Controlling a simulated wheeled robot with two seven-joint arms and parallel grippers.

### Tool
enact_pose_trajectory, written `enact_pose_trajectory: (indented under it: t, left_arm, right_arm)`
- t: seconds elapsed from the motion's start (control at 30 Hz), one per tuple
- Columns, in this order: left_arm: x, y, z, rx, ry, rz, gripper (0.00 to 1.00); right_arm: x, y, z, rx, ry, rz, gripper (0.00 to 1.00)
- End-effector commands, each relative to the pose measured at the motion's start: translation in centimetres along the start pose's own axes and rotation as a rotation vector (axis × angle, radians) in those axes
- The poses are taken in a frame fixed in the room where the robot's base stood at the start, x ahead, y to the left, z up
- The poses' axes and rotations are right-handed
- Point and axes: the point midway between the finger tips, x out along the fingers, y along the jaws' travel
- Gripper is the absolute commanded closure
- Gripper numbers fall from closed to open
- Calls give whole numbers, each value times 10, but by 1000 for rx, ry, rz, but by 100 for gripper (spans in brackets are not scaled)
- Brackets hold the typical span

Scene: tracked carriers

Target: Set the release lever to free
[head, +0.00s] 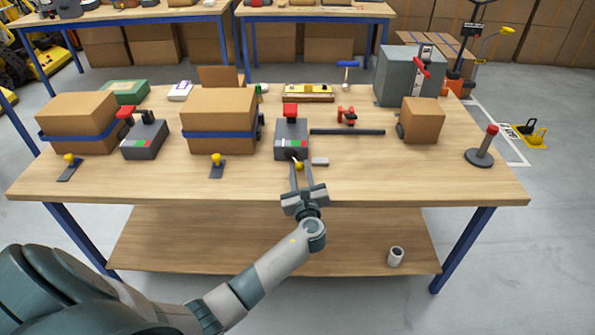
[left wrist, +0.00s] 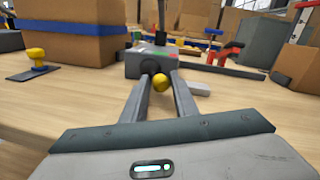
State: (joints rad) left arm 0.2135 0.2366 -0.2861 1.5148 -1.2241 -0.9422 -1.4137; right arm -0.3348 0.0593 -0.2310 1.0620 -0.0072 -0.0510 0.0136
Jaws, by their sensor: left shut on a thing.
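My left gripper (head: 298,163) reaches over the table's front edge, its fingers closed around a small yellow knob (head: 299,166). The knob also shows between the fingertips in the left wrist view (left wrist: 159,83). Just behind it stands a dark grey box (head: 291,146) with a red top piece and red and green marks on its front; the left wrist view shows its lower part (left wrist: 143,66). The knob's stem and base are hidden by the fingers, so I cannot tell which way it is set. My right gripper is in neither view.
Similar yellow-knobbed levers on dark plates stand at left (head: 69,160) and centre-left (head: 217,160), before strapped cartons (head: 80,118). A small grey block (head: 320,161) lies right of my fingers. A dark bar (head: 347,132) lies behind it.

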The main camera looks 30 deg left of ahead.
Motion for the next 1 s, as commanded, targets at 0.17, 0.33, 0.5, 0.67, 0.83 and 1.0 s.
enact_pose_trajectory:
  t: [0.17,0.33,0.5,0.67,0.83,1.0]
  left_arm:
    - [-1,-5,1,-3,0,-11,61]
    - [0,-2,0,-1,0,-7,61]
    - [-4,-1,0,0,1,-5,61]
    - [-16,-1,-1,-1,2,-6,61]
    - [-41,-1,-3,-1,3,-6,61]
    - [-74,-2,-3,-2,3,-7,61]
  right_arm:
    - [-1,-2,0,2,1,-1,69]
    - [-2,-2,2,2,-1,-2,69]
    - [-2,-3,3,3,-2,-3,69]
    - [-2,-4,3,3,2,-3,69]
    - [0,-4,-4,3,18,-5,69]
    - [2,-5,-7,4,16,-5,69]
